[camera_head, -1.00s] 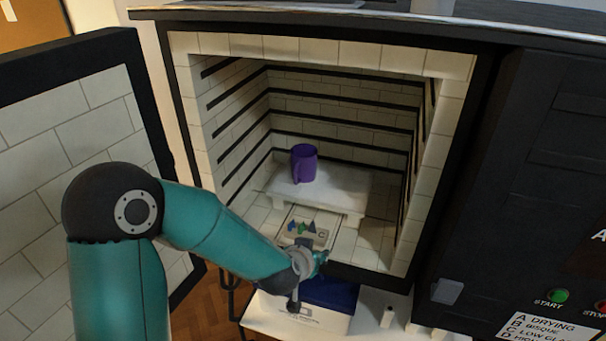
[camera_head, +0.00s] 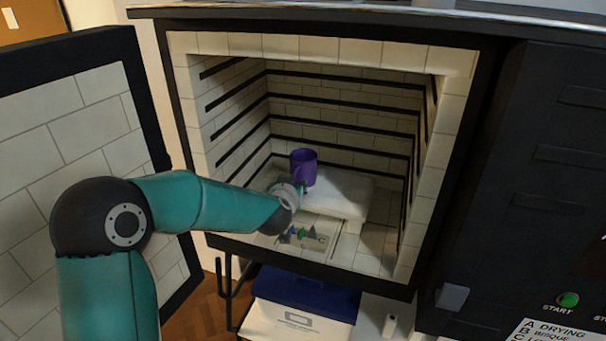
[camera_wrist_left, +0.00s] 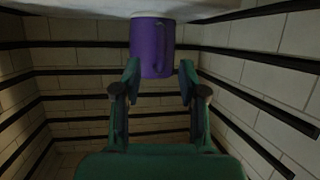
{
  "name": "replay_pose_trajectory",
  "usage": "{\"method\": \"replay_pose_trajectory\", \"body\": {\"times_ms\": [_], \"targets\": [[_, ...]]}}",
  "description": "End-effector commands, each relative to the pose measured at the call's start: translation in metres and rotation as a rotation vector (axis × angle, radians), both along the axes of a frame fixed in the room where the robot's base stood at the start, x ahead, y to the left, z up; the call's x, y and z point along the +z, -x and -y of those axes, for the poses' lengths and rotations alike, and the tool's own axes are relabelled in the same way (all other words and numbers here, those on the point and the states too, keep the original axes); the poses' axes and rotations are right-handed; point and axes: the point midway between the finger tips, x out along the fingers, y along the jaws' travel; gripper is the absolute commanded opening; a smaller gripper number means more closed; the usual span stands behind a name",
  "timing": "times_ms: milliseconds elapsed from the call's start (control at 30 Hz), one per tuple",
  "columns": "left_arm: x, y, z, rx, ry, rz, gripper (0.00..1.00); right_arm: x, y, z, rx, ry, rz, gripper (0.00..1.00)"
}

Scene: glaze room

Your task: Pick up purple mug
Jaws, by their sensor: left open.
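The purple mug (camera_head: 303,164) stands upright on a white shelf slab (camera_head: 345,190) inside the open kiln. In the left wrist view the mug (camera_wrist_left: 151,45) appears upside down, its handle on the side facing the camera. My left gripper (camera_head: 303,188) has reached into the kiln just in front of the mug and hides part of its lower side. In the left wrist view the left gripper (camera_wrist_left: 160,72) is open, with its fingertips spread to either side of the mug's rim end. I cannot tell whether they touch it. My right gripper is not in view.
The kiln walls carry dark horizontal strips (camera_head: 345,102) on the sides and back. Small colored cones on a plaque (camera_head: 303,235) sit on the floor before the slab. The open door (camera_head: 60,150) stands at left. A blue-lidded box (camera_head: 305,292) is below the kiln.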

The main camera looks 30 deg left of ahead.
Motion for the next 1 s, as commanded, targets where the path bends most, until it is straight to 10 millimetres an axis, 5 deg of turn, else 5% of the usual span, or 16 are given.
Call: {"method": "replay_pose_trajectory", "body": {"times_ms": [533, 800, 1000], "targets": [[-0.025, -0.044, -0.021, -0.002, 0.000, -0.001, 0.42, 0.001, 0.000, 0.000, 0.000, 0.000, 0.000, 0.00], [-0.026, -0.047, -0.022, -0.003, 0.000, 0.000, 0.42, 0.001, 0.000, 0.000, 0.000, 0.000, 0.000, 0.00], [-0.026, -0.047, -0.022, -0.003, 0.000, 0.000, 0.10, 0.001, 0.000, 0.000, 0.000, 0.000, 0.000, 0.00]]}}
